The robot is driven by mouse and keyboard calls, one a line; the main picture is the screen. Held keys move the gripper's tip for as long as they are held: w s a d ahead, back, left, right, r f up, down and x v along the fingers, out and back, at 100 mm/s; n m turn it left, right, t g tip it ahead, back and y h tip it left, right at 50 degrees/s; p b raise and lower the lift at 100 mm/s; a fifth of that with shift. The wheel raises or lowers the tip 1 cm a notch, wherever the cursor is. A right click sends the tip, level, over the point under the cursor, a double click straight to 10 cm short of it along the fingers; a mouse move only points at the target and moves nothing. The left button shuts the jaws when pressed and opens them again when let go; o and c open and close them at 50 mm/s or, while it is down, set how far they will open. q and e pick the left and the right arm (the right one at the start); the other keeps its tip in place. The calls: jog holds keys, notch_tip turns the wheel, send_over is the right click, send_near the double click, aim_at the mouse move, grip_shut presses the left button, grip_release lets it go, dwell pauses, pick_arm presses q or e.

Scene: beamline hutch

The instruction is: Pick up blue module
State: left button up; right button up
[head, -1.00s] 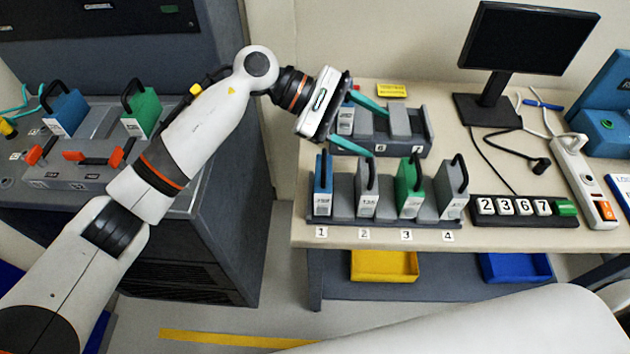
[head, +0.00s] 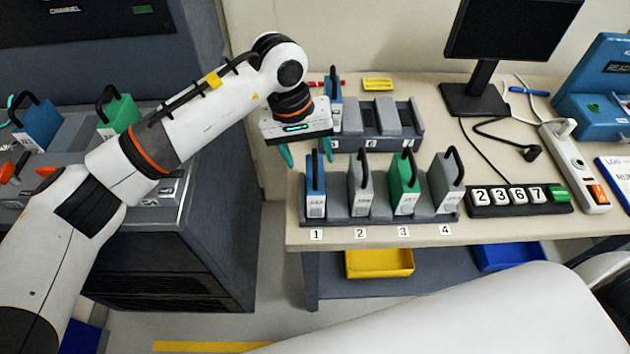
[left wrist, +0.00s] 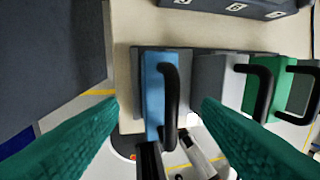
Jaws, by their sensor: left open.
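A blue module (head: 315,192) with a black handle stands upright in slot 1, at the left end of the front rack (head: 335,205). My left gripper (head: 307,153) is open and empty just above it, with teal fingers pointing down. In the left wrist view the blue module (left wrist: 155,85) and its handle lie between the spread fingers (left wrist: 160,108), apart from both. Another blue module (head: 335,95) stands in the back rack, partly hidden behind my gripper. A third blue module (head: 37,124) stands on the grey bench at left. My right gripper is not in view.
A grey module (head: 360,190), a green module (head: 404,188) and another grey module (head: 446,183) fill slots 2 to 4. A number block (head: 518,200), power strip (head: 578,168) and monitor (head: 512,25) stand to the right. A floor gap separates bench and table.

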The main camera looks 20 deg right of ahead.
pick_arm(q)
jog(key=f, duration=0.3)
jog(key=f+p, duration=0.1)
jog(key=shift+s+d+f, duration=0.15)
jog(key=shift+s+d, duration=0.05)
jog(key=shift+d, duration=0.15)
jog(key=shift+c, duration=0.5)
jog(key=c, duration=1.1)
notch_tip(320, 180, up, 10)
jog(key=shift+r+b, duration=0.1)
jog(key=shift+b, duration=0.8)
grip_shut()
